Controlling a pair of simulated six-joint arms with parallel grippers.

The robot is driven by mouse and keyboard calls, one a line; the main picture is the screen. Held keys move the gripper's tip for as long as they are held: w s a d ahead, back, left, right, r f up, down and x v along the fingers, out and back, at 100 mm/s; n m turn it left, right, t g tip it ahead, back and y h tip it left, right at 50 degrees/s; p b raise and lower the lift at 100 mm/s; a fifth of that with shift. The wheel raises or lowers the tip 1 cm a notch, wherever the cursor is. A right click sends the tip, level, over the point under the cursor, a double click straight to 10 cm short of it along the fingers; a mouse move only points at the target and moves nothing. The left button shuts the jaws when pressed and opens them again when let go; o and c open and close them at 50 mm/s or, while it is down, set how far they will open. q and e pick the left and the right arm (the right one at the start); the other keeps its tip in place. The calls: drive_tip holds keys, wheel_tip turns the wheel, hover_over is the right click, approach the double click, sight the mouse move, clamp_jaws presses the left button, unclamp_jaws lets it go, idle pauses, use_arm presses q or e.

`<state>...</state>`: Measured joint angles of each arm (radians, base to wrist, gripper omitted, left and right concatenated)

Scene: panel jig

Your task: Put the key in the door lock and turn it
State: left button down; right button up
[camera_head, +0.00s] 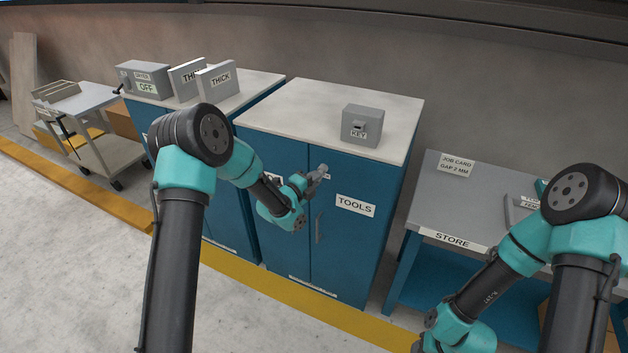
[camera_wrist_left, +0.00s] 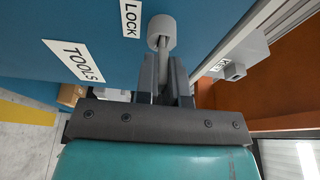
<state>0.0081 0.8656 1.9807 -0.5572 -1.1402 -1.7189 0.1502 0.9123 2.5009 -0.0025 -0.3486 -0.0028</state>
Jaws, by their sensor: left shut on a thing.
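The blue cabinet (camera_head: 350,240) has a door labelled TOOLS, with a round grey lock (camera_wrist_left: 162,28) beside the LOCK label in the left wrist view. My left gripper (camera_head: 312,184) is at the upper part of the door front. In the left wrist view my left gripper (camera_wrist_left: 167,75) is shut on the key (camera_wrist_left: 163,56), a thin grey piece between the fingers. The key's tip reaches the lock's face and appears to enter it; how deep is hidden. My right gripper is out of view; only its arm shows at lower right.
A grey KEY box (camera_head: 368,126) stands on the cabinet top. A vertical door handle (camera_head: 318,228) is below the lock. A STORE bench (camera_head: 450,200) stands right, and a second cabinet (camera_head: 225,190) with THICK panels (camera_head: 217,80) left. A cart (camera_head: 90,105) is far left.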

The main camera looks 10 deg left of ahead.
use_arm(q)
drive_tip(key=shift+w+d, duration=0.15)
drive_tip(key=shift+w, duration=0.55)
drive_tip(key=c, duration=1.1)
unclamp_jaws()
drive_tip(key=shift+c, duration=0.2)
drive_tip(key=v, duration=1.7)
drive_tip(key=shift+s, duration=0.2)
drive_tip(key=shift+c, duration=0.2)
